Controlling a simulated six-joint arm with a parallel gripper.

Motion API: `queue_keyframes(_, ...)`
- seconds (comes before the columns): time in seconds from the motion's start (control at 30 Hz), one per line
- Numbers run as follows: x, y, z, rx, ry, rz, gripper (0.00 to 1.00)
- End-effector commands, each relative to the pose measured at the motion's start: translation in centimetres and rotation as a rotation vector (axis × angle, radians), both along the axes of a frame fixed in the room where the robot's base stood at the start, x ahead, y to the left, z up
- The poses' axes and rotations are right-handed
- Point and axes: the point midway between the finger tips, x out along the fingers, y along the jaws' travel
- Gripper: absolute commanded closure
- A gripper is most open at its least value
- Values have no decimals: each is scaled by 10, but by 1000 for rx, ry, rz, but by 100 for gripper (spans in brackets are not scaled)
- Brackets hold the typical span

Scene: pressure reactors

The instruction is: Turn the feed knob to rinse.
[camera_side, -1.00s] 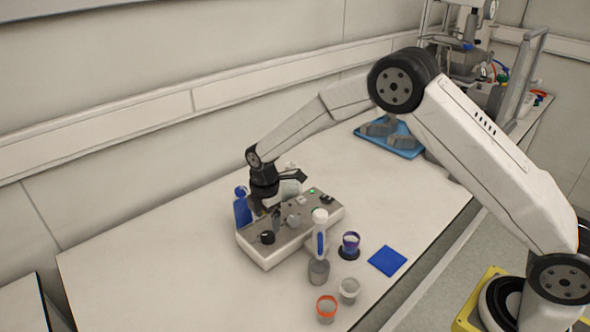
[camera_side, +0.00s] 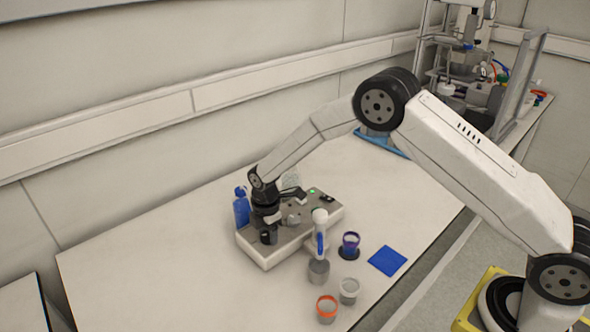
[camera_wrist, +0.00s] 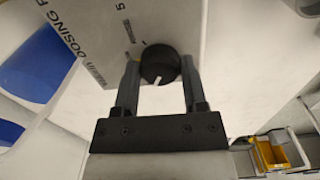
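The feed knob (camera_wrist: 160,64) is a black round knob with a white pointer line, on the pale dosing panel. In the wrist view its line points toward the bottom of the picture, slightly left. In the side view the knob (camera_side: 268,237) is at the near left end of the grey-topped unit (camera_side: 288,241). My gripper (camera_wrist: 160,72) has its two dark fingers apart, one on each side of the knob; whether they touch it is hard to see. In the side view my gripper (camera_side: 267,222) is right over the knob. The rinse mark cannot be read.
A blue bottle (camera_side: 242,207) stands close behind the unit's left end. A white-and-blue handheld tool (camera_side: 320,235), a purple-rimmed cup (camera_side: 350,243), an orange-rimmed cup (camera_side: 327,308) and a blue square mat (camera_side: 387,261) are in front. The table's left part is clear.

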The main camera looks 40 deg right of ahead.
Motion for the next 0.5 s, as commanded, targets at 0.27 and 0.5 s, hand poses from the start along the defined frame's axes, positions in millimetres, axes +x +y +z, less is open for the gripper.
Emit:
queue_keyframes(0.27,0,0,0,0,0,-3,100)
queue_keyframes(0.5,0,0,0,-1,0,-46,100)
